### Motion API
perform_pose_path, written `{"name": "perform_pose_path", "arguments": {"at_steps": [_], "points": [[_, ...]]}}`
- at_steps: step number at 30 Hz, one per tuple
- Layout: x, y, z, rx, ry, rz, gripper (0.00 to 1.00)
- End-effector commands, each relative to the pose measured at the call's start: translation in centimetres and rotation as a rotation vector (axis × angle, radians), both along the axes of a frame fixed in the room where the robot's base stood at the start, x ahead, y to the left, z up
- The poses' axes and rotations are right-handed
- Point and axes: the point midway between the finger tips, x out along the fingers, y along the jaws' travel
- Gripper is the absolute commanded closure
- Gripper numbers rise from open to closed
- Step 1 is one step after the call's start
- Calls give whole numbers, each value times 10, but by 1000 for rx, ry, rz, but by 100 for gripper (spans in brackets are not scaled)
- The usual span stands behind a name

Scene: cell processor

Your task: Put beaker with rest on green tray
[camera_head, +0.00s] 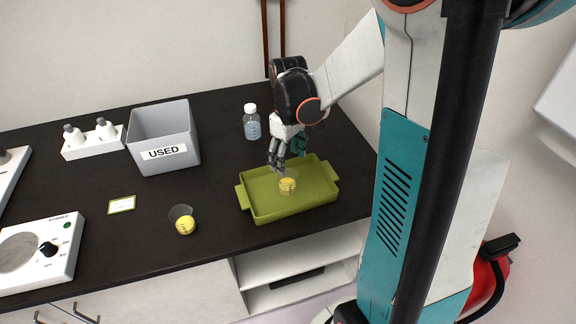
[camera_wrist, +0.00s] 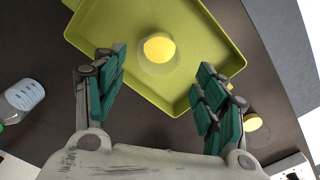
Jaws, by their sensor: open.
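A clear beaker with yellow contents (camera_head: 288,183) stands upright in the green tray (camera_head: 262,217). In the wrist view this beaker (camera_wrist: 158,50) stands on the floor of the tray (camera_wrist: 222,38), beyond my fingertips. My gripper (camera_head: 285,158) is over the far part of the tray, just above and behind the beaker. In the wrist view its teal-padded fingers (camera_wrist: 163,80) are spread wide with nothing between them. A second beaker with yellow contents (camera_head: 184,222) stands on the dark counter left of the tray; part of it shows at the right in the wrist view (camera_wrist: 252,124).
A grey bin marked USED (camera_head: 160,135) stands left of the tray. A bottle with a white cap (camera_head: 251,124) stands behind it. A white rack of bottles (camera_head: 95,143), a small green-edged card (camera_head: 122,204) and a stirrer (camera_head: 40,258) lie farther left. The counter ends close in front of the tray.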

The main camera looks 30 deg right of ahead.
Motion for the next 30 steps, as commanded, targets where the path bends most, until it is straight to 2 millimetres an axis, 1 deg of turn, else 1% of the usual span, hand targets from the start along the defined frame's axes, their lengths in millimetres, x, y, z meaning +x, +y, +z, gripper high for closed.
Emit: {"name": "perform_pose_path", "arguments": {"at_steps": [1, 3, 7, 25, 28, 29, 30], "points": [[0, 0, 9, 0, 0, 0, 35], [0, 0, 17, 0, 0, 0, 35], [0, 0, 25, 0, 0, 0, 35], [1, 1, 27, 0, -2, -2, 35], [7, 9, 36, 2, -31, -31, 35], [11, 15, 42, 5, -51, -51, 35], [17, 24, 52, 10, -83, -84, 35]]}}
